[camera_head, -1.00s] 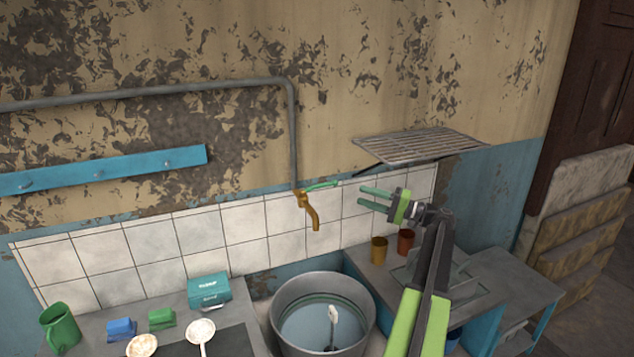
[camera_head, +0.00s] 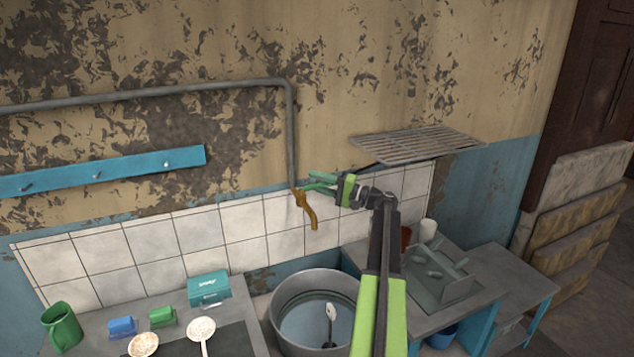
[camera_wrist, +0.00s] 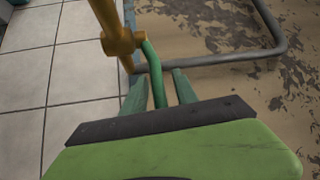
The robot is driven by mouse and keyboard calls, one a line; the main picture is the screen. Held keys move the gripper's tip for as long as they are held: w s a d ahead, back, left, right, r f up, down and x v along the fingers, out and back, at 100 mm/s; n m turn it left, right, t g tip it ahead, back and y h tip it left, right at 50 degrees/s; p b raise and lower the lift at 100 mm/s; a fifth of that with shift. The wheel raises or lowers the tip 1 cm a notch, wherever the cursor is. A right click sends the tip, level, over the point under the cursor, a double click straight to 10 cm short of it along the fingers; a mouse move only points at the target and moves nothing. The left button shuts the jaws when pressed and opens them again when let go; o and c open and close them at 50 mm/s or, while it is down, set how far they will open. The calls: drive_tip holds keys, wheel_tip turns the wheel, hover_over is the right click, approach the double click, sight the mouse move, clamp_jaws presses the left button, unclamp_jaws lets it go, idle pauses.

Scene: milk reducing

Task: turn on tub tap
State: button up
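The brass tub tap (camera_head: 306,206) hangs on the wall pipe above the metal tub (camera_head: 283,325). It also shows in the wrist view (camera_wrist: 121,42), with its green lever handle (camera_wrist: 152,62) reaching toward my gripper. My gripper (camera_head: 309,182) is at the handle, just right of the tap body. In the wrist view my gripper's two green fingers (camera_wrist: 158,82) stand apart, one on each side of the handle. The handle lies closer to the left finger, with a gap on the right. In the head view the fingers hide most of the handle.
A wire rack (camera_head: 416,145) juts from the wall right of my gripper. The grey pipe (camera_head: 291,140) runs up the wall above the tap.

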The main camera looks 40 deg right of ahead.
clamp_jaws()
idle(1.4)
